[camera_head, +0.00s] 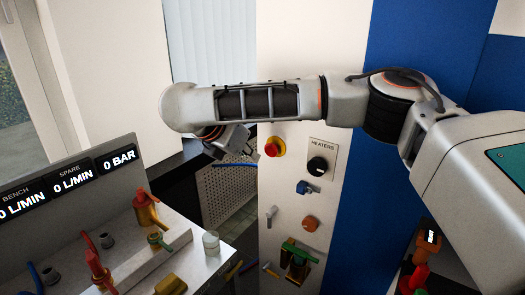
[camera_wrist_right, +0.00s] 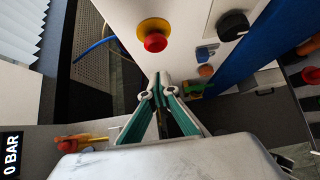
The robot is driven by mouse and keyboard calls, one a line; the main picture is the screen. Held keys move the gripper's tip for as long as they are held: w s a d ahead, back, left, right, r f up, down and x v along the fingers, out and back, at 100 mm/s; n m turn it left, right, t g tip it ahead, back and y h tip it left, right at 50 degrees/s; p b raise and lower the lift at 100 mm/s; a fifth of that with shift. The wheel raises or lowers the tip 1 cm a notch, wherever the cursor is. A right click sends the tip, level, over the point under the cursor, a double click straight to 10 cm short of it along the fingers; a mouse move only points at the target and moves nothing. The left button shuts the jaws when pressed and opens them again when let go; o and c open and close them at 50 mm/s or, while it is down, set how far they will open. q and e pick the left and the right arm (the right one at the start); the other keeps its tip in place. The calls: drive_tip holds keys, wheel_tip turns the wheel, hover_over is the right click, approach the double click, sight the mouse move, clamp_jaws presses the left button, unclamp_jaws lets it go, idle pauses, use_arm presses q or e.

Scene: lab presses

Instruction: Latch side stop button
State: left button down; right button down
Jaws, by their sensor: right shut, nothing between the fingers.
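The red stop button (camera_head: 272,149) with its yellow collar is on the white side panel (camera_head: 345,75), left of the heaters knob. In the right wrist view the red button (camera_wrist_right: 155,42) stands out from its yellow collar just beyond my fingertips, with a gap between. My right arm reaches across the panel from the right, above the button. My right gripper (camera_wrist_right: 160,77) is shut and empty, its green-edged fingers together; in the head view it is mostly hidden behind my wrist. My left gripper is not in view.
A black heaters knob (camera_head: 318,166), a blue valve (camera_head: 307,187), an orange knob (camera_head: 310,223) and a green-handled fitting (camera_head: 296,258) stick out of the panel.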

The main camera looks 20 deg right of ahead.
sight(269, 155)
drive_tip(key=shift+w+d+f, duration=0.25)
drive_tip(key=shift+w+d, duration=0.5)
drive_tip(key=shift+d, duration=0.25)
drive_tip(key=shift+w+d+f, duration=0.2)
drive_tip(key=shift+w+d, duration=0.55)
drive_tip(key=shift+d, duration=0.25)
drive_tip(key=shift+d, duration=0.1)
